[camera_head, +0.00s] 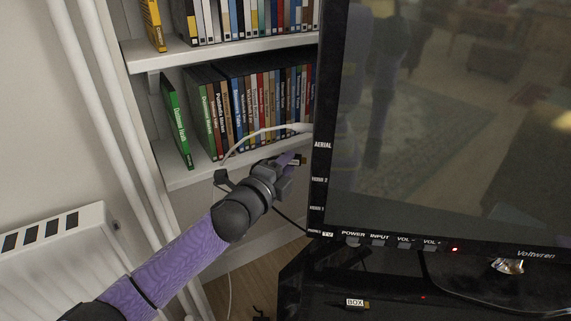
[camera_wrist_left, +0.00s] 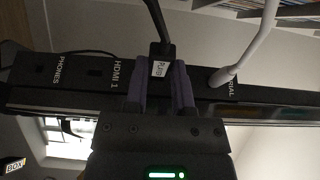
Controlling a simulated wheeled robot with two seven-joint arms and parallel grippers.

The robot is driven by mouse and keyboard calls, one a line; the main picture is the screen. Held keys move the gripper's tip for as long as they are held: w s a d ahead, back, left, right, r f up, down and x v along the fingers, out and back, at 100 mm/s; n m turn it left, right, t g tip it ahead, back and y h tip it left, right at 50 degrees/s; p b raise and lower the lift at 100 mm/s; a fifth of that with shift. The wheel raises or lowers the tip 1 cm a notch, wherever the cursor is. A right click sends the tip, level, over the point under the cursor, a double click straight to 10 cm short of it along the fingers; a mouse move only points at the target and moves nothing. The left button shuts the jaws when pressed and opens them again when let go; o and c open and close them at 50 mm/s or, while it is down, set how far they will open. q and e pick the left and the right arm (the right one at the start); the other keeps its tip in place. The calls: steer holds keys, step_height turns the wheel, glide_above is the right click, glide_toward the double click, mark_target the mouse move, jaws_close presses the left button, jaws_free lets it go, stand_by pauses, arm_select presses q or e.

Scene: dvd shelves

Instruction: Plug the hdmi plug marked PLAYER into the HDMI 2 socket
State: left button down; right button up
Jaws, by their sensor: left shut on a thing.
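My left gripper (camera_head: 292,165) is at the left side edge of the television (camera_head: 430,130). In the left wrist view its purple fingers (camera_wrist_left: 161,88) are shut on the black plug with the white PLAYER label (camera_wrist_left: 160,68), whose black cable runs upward. The plug lies in front of the socket strip (camera_wrist_left: 62,72), between the HDMI 1 mark and the AERIAL mark. The HDMI 2 mark (camera_head: 319,179) shows on the television's frame in the head view. The HDMI 2 socket is hidden in both views. I cannot tell whether the plug touches it. My right gripper is out of view.
A white cable (camera_wrist_left: 245,52) runs to the AERIAL socket, close beside the fingers. A plug marked BOX (camera_head: 356,303) lies on the dark stand below the screen. White shelves (camera_head: 215,166) with DVD cases stand behind my arm; a radiator (camera_head: 60,255) is at the left.

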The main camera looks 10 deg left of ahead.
arm_select(q)
steer(key=shift+d, duration=0.5)
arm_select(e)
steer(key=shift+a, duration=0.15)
arm_select(q)
steer(key=shift+d, duration=0.6)
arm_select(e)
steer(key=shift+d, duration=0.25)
arm_select(q)
steer(key=shift+c, duration=1.9)
jaws_free()
steer(key=p+v, duration=0.4)
steer(key=v, duration=0.5)
steer(key=shift+s+a, duration=0.15)
steer(key=shift+s, duration=0.2)
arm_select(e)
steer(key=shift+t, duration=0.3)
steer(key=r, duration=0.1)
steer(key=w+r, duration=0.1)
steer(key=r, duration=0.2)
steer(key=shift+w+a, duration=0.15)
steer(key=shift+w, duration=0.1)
